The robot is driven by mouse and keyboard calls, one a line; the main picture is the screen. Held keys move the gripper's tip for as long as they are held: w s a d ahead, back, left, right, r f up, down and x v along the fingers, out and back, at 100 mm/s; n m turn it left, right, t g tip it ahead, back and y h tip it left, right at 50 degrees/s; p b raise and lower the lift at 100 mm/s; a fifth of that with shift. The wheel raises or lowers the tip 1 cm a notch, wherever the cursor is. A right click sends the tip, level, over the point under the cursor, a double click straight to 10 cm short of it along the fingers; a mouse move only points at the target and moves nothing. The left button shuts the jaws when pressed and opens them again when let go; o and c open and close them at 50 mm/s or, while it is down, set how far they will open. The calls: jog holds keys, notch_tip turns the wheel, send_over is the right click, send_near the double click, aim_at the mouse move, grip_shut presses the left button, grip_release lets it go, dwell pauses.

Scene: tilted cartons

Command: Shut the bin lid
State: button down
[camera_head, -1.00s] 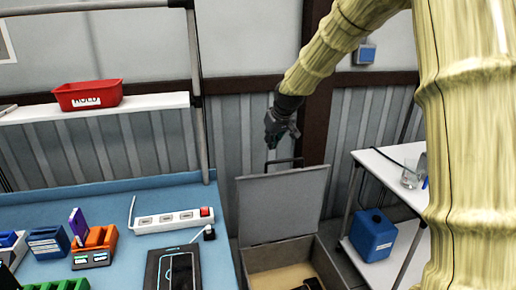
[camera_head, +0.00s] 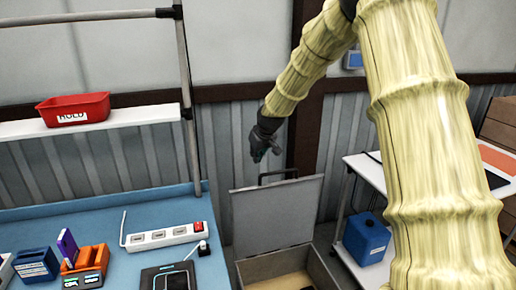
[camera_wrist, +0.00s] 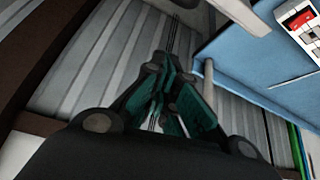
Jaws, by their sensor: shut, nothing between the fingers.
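The bin (camera_head: 258,268) is a grey box on the floor between the blue bench and the white cart. Its lid (camera_head: 276,215) stands open, upright at the back, with a dark handle (camera_head: 277,174) on its top edge. A dark item lies inside on the tan bottom. My gripper (camera_head: 264,156) is shut and empty, hanging just above and left of the handle in the head view; I cannot tell if they touch. In the wrist view my gripper's dark green fingers (camera_wrist: 172,105) are close together, with nothing held. The lid is not clearly seen there.
The blue bench (camera_head: 105,213) at left holds a power strip (camera_head: 163,236), a black device and orange and blue holders. A red bin marked HOLD (camera_head: 74,109) sits on a shelf above. At right, a white cart (camera_head: 369,178) has a blue jug (camera_head: 366,238) on its lower shelf.

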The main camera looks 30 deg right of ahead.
jog(key=s+f+p, duration=0.2)
jog(key=f+p, duration=0.1)
jog(key=shift+s+f, duration=0.15)
jog(key=shift+f, duration=0.05)
dwell(0.4)
jog(key=shift+s+a+f, duration=0.1)
jog(key=shift+s, duration=0.05)
